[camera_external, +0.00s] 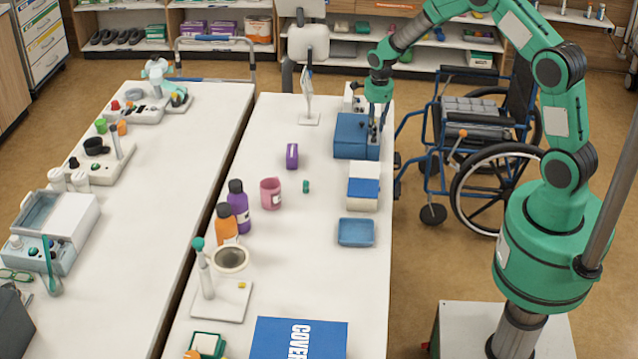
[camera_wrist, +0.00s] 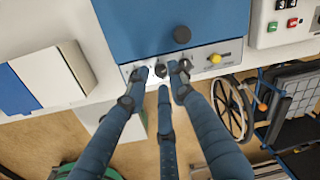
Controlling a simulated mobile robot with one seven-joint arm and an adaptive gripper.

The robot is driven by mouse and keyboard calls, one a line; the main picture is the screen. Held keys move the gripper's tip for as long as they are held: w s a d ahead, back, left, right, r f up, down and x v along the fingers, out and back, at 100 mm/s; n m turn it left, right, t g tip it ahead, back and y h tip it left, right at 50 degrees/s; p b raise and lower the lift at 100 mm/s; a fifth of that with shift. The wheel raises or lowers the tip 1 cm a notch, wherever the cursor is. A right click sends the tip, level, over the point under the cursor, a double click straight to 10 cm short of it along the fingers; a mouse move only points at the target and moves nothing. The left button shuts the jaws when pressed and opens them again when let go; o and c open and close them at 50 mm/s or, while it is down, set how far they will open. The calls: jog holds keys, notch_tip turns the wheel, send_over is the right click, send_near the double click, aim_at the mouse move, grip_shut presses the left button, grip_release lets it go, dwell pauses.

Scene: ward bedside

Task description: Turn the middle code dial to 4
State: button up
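A blue box (camera_external: 350,133) stands near the right edge of the right-hand table. It fills the top of the wrist view (camera_wrist: 170,22), with a round black knob on its top. Its light grey front panel (camera_wrist: 236,53) carries a row of small dark dials and a yellow knob at right. My gripper (camera_external: 377,136) is above this panel, pointing down. In the wrist view my gripper's (camera_wrist: 160,72) fingers are spread, and the middle dial (camera_wrist: 160,71) shows between their tips. The fingers partly hide the outer dials. The dial's number is too small to read.
A white and blue box (camera_external: 363,187) and a blue tray (camera_external: 356,232) stand nearer on the same table. A white device (camera_wrist: 283,22) with red and green buttons is beside the blue box. A wheelchair (camera_external: 480,130) stands right of the table.

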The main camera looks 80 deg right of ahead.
jog(key=shift+f, duration=0.85)
jog(key=shift+c, duration=0.5)
grip_shut()
jog(key=shift+w+d+m, duration=0.1)
jog(key=shift+m, duration=1.5)
